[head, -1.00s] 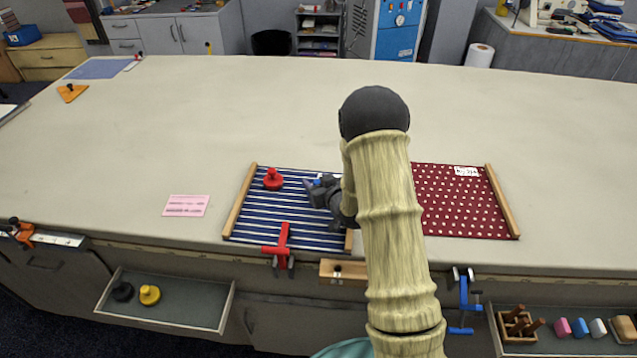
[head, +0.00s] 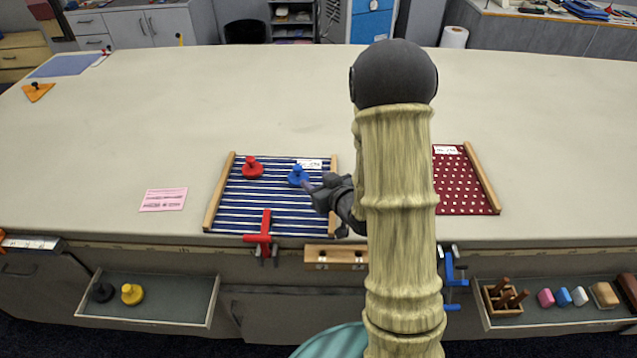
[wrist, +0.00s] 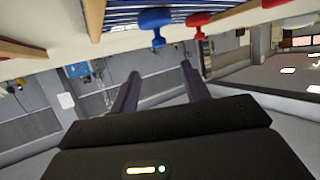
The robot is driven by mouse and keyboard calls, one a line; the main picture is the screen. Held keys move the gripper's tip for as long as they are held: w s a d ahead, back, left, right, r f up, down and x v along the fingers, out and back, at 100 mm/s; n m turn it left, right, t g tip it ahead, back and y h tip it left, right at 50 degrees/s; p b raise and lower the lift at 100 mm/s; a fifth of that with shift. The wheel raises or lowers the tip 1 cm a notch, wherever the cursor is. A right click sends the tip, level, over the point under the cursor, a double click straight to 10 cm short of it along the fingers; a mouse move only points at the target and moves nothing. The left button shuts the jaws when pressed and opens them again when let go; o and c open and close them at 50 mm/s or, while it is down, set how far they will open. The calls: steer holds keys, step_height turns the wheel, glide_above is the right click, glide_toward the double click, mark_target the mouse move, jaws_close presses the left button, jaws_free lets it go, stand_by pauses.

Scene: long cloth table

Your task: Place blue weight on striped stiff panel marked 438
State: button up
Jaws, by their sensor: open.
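The blue weight (head: 298,175) stands upright on the striped panel (head: 262,208), near its back right corner, next to a white label whose number I cannot read. It also shows in the wrist view (wrist: 156,22), with the striped panel (wrist: 180,5) behind it. My gripper (head: 308,184) is just right of the blue weight in the head view. In the wrist view its two fingers (wrist: 160,72) are apart with nothing between them, and the weight lies beyond the tips. A red weight (head: 252,166) stands on the same panel, to the left.
A red clamp (head: 264,235) grips the table edge at the striped panel's front. A dotted red panel (head: 465,185) lies to the right, partly behind my arm. A pink note (head: 163,199) lies left. An open drawer (head: 150,317) holds black and yellow weights.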

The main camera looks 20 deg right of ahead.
stand_by(0.6)
steer(key=s+a+r+m+g+h, duration=0.1)
steer(key=s+g, duration=0.4)
steer(key=s, duration=0.4)
steer(key=s+a+r+m+g+h, duration=0.1)
steer(key=s+r+g+h, duration=0.1)
steer(key=s+g, duration=0.4)
steer(key=s, duration=0.3)
steer(key=shift+s+a+r+m, duration=0.15)
steer(key=shift+s+a+m, duration=0.2)
steer(key=shift+a+m, duration=0.05)
steer(key=p+v, duration=0.2)
steer(key=w+p+v, duration=0.1)
steer(key=p+v, duration=0.1)
steer(key=shift+r, duration=0.1)
steer(key=shift+s+a, duration=0.1)
